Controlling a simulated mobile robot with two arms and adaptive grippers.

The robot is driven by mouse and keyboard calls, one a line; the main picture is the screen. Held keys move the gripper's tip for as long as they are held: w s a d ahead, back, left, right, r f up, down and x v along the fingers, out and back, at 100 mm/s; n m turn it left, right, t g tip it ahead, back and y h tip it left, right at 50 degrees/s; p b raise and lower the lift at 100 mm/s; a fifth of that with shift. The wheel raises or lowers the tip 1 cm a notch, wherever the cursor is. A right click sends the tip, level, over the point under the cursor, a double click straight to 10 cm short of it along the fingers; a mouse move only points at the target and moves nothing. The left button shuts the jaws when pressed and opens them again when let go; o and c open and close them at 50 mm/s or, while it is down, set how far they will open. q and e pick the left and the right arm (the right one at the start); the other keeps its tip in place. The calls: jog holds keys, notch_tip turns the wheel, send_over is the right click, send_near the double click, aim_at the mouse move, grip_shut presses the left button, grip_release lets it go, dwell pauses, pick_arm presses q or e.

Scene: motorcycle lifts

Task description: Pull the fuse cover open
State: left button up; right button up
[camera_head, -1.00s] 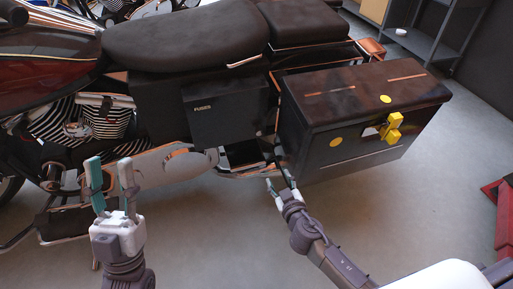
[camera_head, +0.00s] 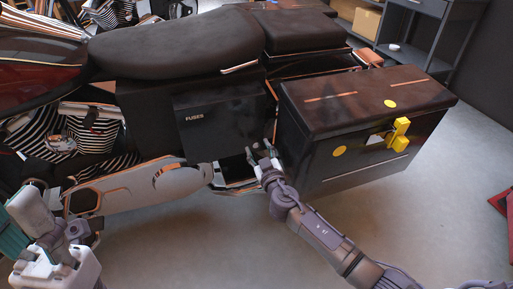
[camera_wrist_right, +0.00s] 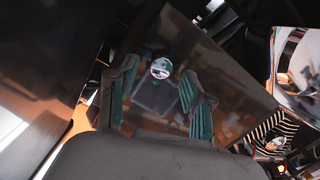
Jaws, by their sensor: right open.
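The fuse cover (camera_head: 220,125) is a dark, near-square panel marked FUSES on the motorcycle's side, under the seat. It looks closed. My right gripper (camera_head: 262,150) is open at the cover's lower right corner, beside the pannier. In the right wrist view its two teal fingers (camera_wrist_right: 160,98) stand apart in front of a dark glossy panel, with a small round shiny knob (camera_wrist_right: 161,68) showing between them. I cannot tell whether they touch it. My left gripper (camera_head: 45,245) is at the lower left, cut by the frame, and its finger opening is unclear.
A dark pannier (camera_head: 350,130) with a yellow latch stands right of the cover, close to my right gripper. The seat (camera_head: 180,45) is above, and a metal side casing (camera_head: 135,187) lies below left. The grey floor (camera_head: 200,255) in front is clear.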

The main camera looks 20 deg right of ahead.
jog(key=shift+w, duration=1.15)
grip_shut()
